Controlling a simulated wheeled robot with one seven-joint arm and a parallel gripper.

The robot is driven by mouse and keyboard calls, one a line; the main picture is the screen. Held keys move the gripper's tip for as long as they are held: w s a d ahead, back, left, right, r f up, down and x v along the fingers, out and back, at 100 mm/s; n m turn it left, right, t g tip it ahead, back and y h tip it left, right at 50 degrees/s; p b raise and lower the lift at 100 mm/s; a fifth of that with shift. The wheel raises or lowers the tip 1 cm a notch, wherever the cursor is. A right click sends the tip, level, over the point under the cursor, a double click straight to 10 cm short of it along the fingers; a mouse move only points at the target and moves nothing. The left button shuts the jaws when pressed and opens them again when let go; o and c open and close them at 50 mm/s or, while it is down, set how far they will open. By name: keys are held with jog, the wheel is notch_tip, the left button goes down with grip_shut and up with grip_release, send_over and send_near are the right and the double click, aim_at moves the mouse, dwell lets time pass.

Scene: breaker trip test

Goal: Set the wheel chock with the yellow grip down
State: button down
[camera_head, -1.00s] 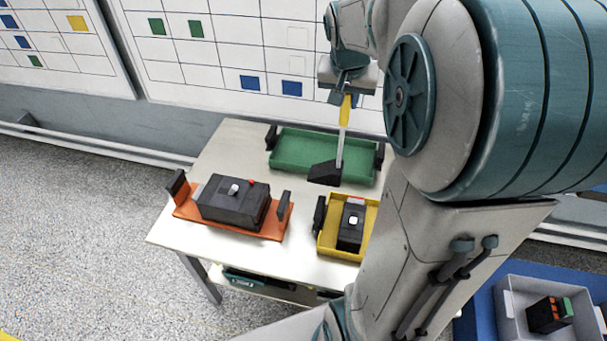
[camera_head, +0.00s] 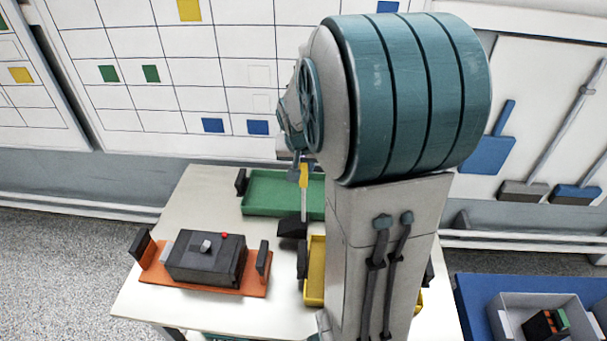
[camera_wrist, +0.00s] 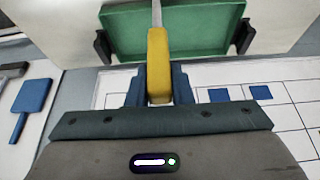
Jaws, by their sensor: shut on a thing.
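The wheel chock is a black wedge (camera_head: 292,229) on a thin pale rod with a yellow grip (camera_head: 304,175). My gripper (camera_head: 303,165) is shut on the yellow grip, with the rod hanging down below it. In the wrist view the grip (camera_wrist: 158,62) sits between the two blue fingers of my gripper (camera_wrist: 159,92); the wedge is out of that view. In the head view the wedge appears just in front of the green tray (camera_head: 262,207), beside the yellow tray (camera_head: 315,262). I cannot tell whether it touches the table (camera_head: 205,205).
An orange tray (camera_head: 255,288) with a dark breaker box (camera_head: 205,258) stands on the left of the table. My arm hides much of the yellow tray and the table's right side. A grey bin (camera_head: 507,318) stands at lower right. Bare tabletop shows left of the green tray.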

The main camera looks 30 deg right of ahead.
jog(key=shift+f, duration=1.6)
jog(key=c, duration=1.3)
grip_release()
jog(key=shift+r, duration=0.15)
